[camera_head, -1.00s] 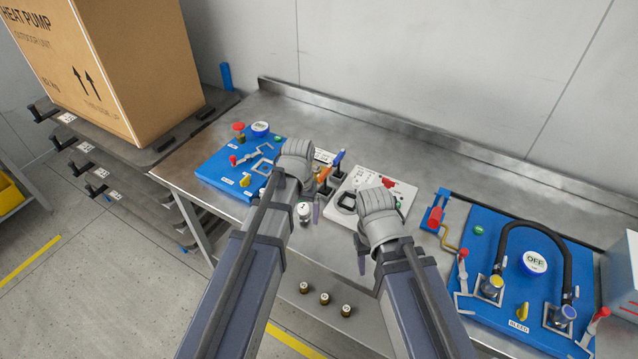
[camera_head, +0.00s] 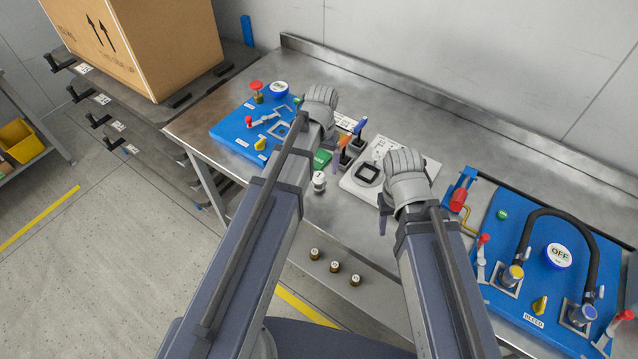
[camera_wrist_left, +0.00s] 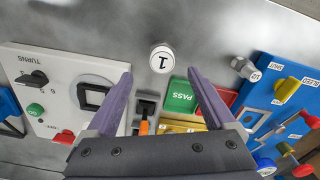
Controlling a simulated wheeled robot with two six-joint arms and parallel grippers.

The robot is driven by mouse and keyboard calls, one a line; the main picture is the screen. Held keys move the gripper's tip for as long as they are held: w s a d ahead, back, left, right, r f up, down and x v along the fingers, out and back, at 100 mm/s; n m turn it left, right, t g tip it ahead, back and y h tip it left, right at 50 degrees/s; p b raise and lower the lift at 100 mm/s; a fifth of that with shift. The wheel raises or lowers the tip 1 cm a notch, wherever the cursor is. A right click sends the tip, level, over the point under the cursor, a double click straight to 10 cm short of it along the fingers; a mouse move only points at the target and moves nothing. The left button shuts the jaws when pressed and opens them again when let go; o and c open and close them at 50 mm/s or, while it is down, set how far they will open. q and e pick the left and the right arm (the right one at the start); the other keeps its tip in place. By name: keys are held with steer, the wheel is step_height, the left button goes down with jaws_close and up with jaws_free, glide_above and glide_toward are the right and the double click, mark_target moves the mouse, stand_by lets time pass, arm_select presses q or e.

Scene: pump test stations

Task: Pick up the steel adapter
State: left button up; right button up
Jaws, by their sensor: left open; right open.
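A small light grey cylinder (camera_head: 319,181) stands upright near the front edge of the steel bench in the head view; it looks like the steel adapter. The left wrist view shows its white top marked 1 (camera_wrist_left: 161,58), just beyond and centred between the spread fingertips. My left gripper (camera_wrist_left: 160,75) is open, empty and not touching it. In the head view the left gripper (camera_head: 328,160) hangs close behind the cylinder, one finger hidden. My right gripper (camera_head: 385,215) is open at the front edge of the white panel, to the right.
Blue stations stand left (camera_head: 228,133) and right (camera_head: 490,240). Several small brass pieces (camera_head: 335,266) sit on the lower shelf.

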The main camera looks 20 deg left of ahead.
mark_target(319, 175)
arm_select(q)
steer(key=shift+f, duration=0.1)
steer(key=f+b, duration=0.5)
steer(key=shift+s+a, duration=0.25)
steer(key=shift+s, duration=0.05)
arm_select(e)
step_height(319, 175, down, 5)
steer(key=shift+f, duration=0.1)
arm_select(q)
jaws_close()
